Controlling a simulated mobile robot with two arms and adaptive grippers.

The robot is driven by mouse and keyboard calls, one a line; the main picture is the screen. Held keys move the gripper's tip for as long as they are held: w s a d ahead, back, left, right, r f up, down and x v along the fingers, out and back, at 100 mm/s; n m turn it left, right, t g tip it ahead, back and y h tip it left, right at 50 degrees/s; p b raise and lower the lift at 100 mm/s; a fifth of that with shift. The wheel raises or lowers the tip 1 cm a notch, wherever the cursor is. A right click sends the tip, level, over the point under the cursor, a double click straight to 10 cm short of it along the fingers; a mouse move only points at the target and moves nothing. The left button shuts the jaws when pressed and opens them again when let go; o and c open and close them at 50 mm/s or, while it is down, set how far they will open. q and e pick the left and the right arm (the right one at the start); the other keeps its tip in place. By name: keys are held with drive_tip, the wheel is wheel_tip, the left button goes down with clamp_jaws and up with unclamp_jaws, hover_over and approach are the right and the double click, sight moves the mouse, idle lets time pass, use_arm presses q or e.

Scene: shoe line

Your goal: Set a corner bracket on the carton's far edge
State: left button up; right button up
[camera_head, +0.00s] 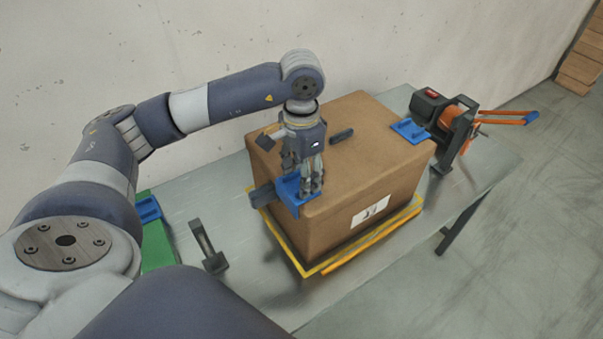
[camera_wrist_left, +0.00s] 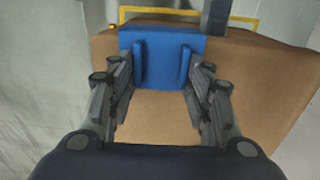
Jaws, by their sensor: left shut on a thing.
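The brown carton (camera_head: 352,115) stands on the table. My left gripper (camera_head: 312,190) is at its front-left top corner, pointing down, shut on a blue corner bracket (camera_head: 296,196). In the left wrist view this bracket (camera_wrist_left: 163,48) lies across the carton's (camera_wrist_left: 150,110) edge, its two upright ribs between my fingers (camera_wrist_left: 160,95). Whether it bears fully on the carton I cannot tell. A second blue bracket (camera_head: 410,130) sits on the carton's right top edge. A third blue bracket (camera_head: 148,209) lies on a green tray (camera_head: 156,244) at left, partly hidden by my arm. My right gripper is out of view.
A yellow frame (camera_head: 312,271) surrounds the carton's base. A strapping tool with orange handles (camera_head: 500,118) stands on the right of the grey table (camera_head: 206,190). A dark handled object (camera_head: 208,250) stands on the left.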

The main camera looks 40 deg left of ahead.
use_arm(q)
drive_tip(key=shift+f+b, duration=0.15)
drive_tip(key=shift+b, duration=0.35)
idle(0.3)
drive_tip(key=o, duration=1.1)
drive_tip(key=shift+o, duration=0.2)
drive_tip(key=o, duration=0.4)
drive_tip(key=shift+r+p, duration=1.55)
drive_tip(key=shift+r, duration=2)
